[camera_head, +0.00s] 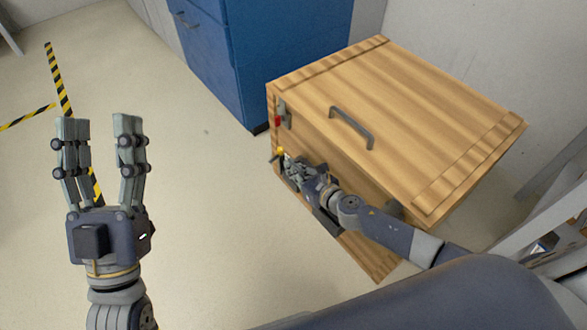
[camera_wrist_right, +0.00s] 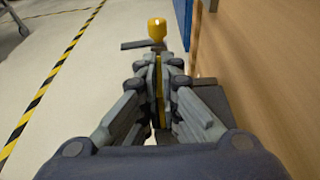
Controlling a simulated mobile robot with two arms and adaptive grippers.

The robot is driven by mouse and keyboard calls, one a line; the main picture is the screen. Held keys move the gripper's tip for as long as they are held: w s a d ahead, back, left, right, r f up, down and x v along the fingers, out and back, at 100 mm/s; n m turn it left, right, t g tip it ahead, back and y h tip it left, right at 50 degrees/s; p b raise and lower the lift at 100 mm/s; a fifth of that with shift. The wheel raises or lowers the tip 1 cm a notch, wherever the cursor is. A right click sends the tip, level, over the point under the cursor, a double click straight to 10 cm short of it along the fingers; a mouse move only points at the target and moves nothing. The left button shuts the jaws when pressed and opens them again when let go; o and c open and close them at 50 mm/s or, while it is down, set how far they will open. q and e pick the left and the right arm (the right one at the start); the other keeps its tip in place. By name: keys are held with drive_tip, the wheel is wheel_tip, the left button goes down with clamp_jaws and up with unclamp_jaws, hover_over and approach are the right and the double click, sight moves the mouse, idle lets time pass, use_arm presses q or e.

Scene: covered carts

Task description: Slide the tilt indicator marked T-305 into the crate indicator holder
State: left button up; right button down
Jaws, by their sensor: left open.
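The wooden crate (camera_head: 400,115) stands lidded at the right, with a dark handle on top. My right gripper (camera_head: 288,172) is low at the crate's front face. In the right wrist view its fingers (camera_wrist_right: 158,90) are close together on a thin piece with a yellow edge (camera_wrist_right: 158,76), seemingly the tilt indicator; its marking is not readable. A small grey fitting with a red part (camera_head: 279,121) is on the crate's front near the left corner; I cannot tell whether it is the indicator holder. My left gripper (camera_head: 98,135) is open and empty above the floor.
A yellow knob (camera_wrist_right: 156,28) above a dark flat piece stands just beyond my right fingers. A blue cabinet (camera_head: 255,60) is behind the crate, near its left corner. Yellow-black floor tape (camera_head: 60,85) runs at the left. The floor between is clear.

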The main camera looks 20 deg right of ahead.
use_arm(q)
drive_tip(key=shift+s+r+t, duration=0.3)
drive_tip(key=shift+s, duration=0.1)
use_arm(e)
drive_tip(key=shift+f, duration=0.15)
use_arm(q)
drive_tip(key=shift+s+r, duration=0.15)
drive_tip(key=shift+s, duration=0.1)
